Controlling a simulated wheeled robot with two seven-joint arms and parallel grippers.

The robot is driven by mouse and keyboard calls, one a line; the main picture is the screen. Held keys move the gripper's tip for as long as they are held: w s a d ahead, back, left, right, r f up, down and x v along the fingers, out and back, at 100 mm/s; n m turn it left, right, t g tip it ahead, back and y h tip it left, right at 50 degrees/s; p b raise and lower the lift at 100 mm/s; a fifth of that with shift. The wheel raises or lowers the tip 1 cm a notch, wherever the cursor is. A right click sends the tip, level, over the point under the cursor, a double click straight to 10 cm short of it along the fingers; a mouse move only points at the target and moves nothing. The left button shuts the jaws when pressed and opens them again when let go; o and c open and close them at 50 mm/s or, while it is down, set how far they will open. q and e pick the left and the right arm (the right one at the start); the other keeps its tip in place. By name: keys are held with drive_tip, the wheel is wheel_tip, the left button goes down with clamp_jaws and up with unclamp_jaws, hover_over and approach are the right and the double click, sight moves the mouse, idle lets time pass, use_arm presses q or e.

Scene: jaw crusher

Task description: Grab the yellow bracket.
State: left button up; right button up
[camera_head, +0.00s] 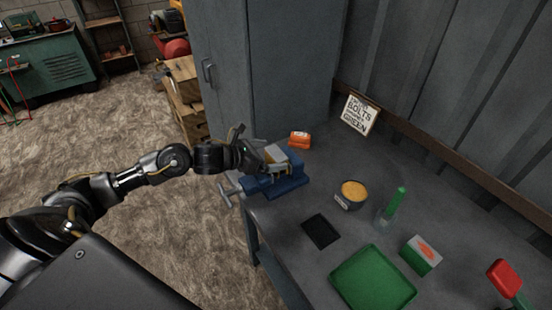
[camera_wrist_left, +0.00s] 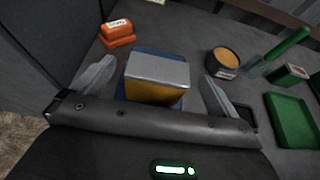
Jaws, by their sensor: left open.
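The yellow bracket (camera_wrist_left: 157,80) is a block with a grey top and a yellow front face. In the left wrist view it stands between the two open fingers of my left gripper (camera_wrist_left: 155,88), with visible gaps on both sides. In the head view the bracket (camera_head: 275,154) is at the blue vise (camera_head: 287,183) on the workbench's left corner, partly hidden by my left gripper (camera_head: 262,158). The vise also shows behind the bracket in the left wrist view. Whether the vise jaws hold the bracket cannot be told. My right gripper does not show.
Orange boxes (camera_head: 299,140) lie behind the vise. A round tin (camera_head: 350,194), a black mat (camera_head: 320,232), a green tray (camera_head: 372,280), a green bottle (camera_head: 394,202) and a green-and-white box (camera_head: 421,255) stand to the right. A grey cabinet (camera_head: 290,70) rises behind.

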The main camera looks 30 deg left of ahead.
sight(275, 153)
use_arm(q)
drive_tip(key=p+x, duration=0.2)
drive_tip(key=x, duration=0.2)
drive_tip(key=shift+w+r, duration=0.1)
drive_tip(key=shift+w+d+f, duration=0.2)
drive_tip(key=shift+w+f, duration=0.05)
drive_tip(key=shift+w, duration=0.05)
drive_tip(key=c, duration=1.4)
drive_tip(key=shift+a+r, duration=0.1)
drive_tip(key=shift+c, duration=0.6)
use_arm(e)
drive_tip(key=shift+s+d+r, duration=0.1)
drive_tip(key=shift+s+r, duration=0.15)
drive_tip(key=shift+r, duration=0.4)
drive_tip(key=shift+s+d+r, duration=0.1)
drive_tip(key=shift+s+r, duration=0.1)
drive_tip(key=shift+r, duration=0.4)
